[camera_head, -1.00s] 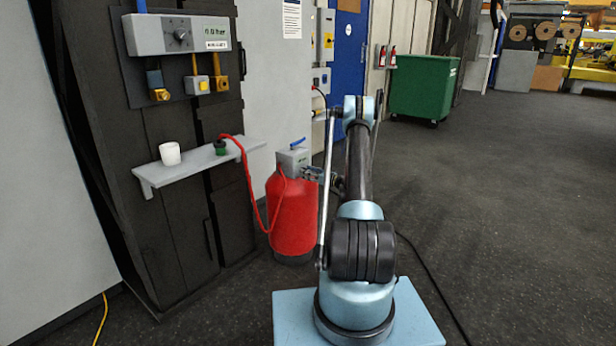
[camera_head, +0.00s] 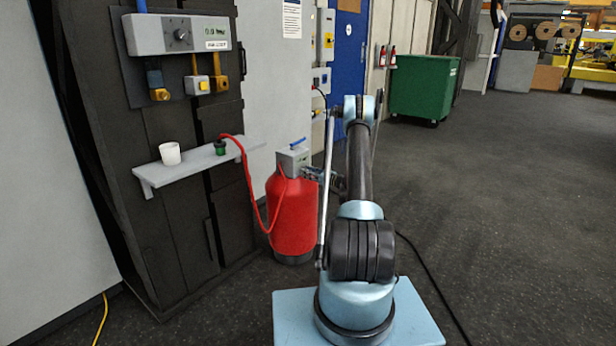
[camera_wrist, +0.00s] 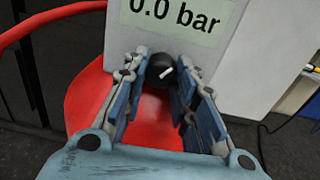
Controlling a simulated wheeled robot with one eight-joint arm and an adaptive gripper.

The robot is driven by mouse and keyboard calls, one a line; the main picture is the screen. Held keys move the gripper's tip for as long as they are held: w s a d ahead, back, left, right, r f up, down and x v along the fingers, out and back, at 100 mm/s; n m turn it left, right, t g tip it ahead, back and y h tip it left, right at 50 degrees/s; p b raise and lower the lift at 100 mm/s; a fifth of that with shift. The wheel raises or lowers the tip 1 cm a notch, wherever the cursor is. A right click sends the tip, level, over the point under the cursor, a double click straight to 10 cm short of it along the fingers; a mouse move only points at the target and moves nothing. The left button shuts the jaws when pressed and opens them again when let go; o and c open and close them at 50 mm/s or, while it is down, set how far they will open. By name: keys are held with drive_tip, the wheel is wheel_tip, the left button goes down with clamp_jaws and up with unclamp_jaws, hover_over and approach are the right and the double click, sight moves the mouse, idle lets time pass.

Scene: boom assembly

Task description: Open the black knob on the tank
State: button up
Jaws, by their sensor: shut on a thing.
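The red tank (camera_head: 293,215) stands on the floor beside the shelf, with a grey box (camera_head: 293,160) on its top. In the wrist view the box (camera_wrist: 252,62) carries a display (camera_wrist: 178,14) reading 0.0 bar. Below the display is the black knob (camera_wrist: 161,71) with a white mark that slants up to the right. My gripper (camera_wrist: 165,80) has its fingers on either side of the knob and is shut on it. In the head view my gripper (camera_head: 312,174) is small beside the tank's box, and the knob is hidden there.
A red hose (camera_head: 249,190) runs from the shelf (camera_head: 196,164) to the tank. A white cup (camera_head: 170,153) and a green fitting (camera_head: 220,147) stand on the shelf. A panel with a dial (camera_head: 178,36) hangs above. A green bin (camera_head: 423,88) stands behind; the floor at right is clear.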

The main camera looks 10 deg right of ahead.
drive_tip(key=o, duration=1.1)
drive_tip(key=shift+c, duration=0.2)
drive_tip(key=v, duration=1.2)
